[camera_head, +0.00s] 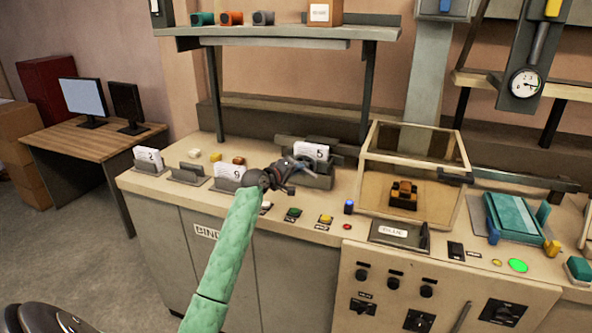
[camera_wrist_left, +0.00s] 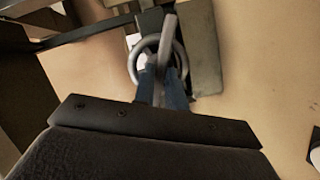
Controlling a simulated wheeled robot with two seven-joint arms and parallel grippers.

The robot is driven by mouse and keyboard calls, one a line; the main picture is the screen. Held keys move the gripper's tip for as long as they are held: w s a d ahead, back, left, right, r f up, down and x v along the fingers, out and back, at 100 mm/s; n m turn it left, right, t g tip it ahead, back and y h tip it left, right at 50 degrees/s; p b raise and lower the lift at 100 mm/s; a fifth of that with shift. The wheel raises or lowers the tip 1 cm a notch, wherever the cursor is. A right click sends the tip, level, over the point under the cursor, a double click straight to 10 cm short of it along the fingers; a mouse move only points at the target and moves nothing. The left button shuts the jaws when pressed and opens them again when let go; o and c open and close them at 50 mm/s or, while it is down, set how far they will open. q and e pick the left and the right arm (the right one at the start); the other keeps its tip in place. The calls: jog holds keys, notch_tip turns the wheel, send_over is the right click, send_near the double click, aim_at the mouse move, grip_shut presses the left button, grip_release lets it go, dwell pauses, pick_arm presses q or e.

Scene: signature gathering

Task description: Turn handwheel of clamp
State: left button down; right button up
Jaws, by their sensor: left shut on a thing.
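The clamp (camera_head: 318,180) stands on the bench beneath the shelf, with a white card marked 5 (camera_head: 312,151) upright in it. Its handwheel shows in the left wrist view as a grey metal ring with a bar across it (camera_wrist_left: 168,32). My left gripper (camera_head: 289,166) reaches the front left of the clamp. In the left wrist view its blue fingers (camera_wrist_left: 162,82) are closed on the handwheel. In the head view the gripper hides most of the wheel. My right gripper is not in view.
Cards 2 (camera_head: 149,158) and 9 (camera_head: 230,171) stand in holders to the left. Coloured buttons (camera_head: 293,212) line the bench front. A glass-sided case (camera_head: 411,146) stands right of the clamp. The shelf (camera_head: 290,32) overhangs the bench.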

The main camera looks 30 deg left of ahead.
pick_arm(q)
jog(key=shift+r+m+g+y+p, duration=0.1)
jog(key=shift+m+g+y+p, duration=0.35)
jog(key=shift+m, duration=0.65)
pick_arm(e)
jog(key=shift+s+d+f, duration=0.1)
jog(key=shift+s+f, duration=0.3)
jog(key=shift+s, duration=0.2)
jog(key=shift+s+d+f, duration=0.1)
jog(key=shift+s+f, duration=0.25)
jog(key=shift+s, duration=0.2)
pick_arm(q)
jog(key=c, duration=1.4)
grip_release()
jog(key=shift+c, duration=0.2)
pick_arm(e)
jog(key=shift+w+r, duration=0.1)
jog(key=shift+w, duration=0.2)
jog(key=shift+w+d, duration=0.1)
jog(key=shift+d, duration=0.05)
